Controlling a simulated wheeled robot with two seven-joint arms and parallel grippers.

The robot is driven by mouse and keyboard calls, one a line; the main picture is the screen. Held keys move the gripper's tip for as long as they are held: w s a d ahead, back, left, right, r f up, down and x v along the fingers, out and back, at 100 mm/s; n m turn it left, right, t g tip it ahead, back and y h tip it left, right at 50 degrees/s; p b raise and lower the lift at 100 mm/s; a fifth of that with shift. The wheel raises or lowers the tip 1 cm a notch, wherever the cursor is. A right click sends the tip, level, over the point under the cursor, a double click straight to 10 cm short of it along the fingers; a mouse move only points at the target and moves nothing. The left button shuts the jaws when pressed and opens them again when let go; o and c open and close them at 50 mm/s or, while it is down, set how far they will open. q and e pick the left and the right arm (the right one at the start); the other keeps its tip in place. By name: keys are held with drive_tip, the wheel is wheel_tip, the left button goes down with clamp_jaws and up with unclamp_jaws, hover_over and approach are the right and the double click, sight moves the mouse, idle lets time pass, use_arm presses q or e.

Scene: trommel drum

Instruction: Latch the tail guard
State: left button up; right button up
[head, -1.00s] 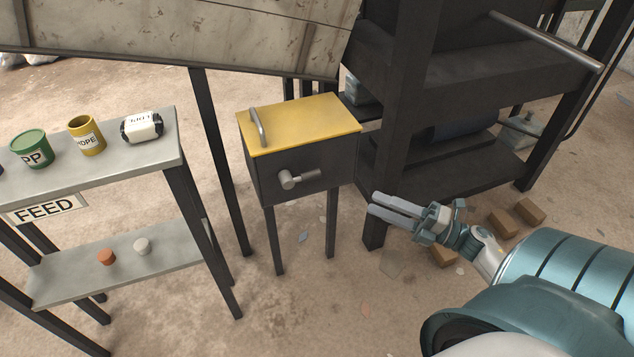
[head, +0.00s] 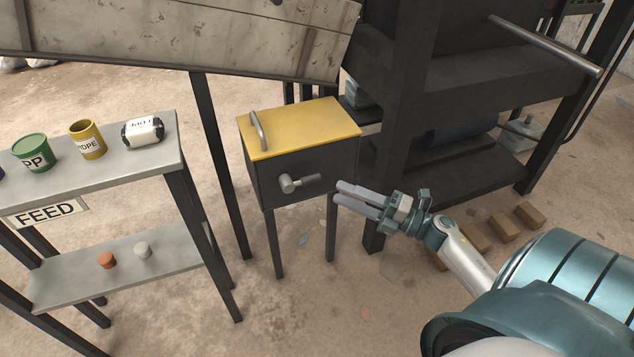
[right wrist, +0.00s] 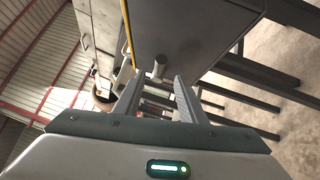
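The yellow lid (head: 300,128), apparently the tail guard, lies closed on a dark box (head: 262,188) on legs, with a grey bar handle (head: 258,130) at its left. On the box's front is a grey latch (head: 289,184), its short lever pointing right, roughly level. The latch also shows in the right wrist view (right wrist: 158,67), ahead and between the fingers. My right gripper (head: 339,192) is just right of the box front, pointing left toward the lever, not visibly touching it. In the right wrist view its fingers are apart with nothing between them. My left gripper is out of view.
A black machine frame (head: 388,130) stands right behind the box. A grey FEED shelf (head: 95,175) holding tins stands at the left. The big drum housing (head: 180,35) hangs above. Brown blocks (head: 503,228) lie on the floor at right.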

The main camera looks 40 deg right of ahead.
sight(315, 182)
drive_tip(key=x, duration=0.8)
drive_tip(key=shift+w+a, duration=0.1)
drive_tip(key=shift+w, duration=0.05)
clamp_jaws()
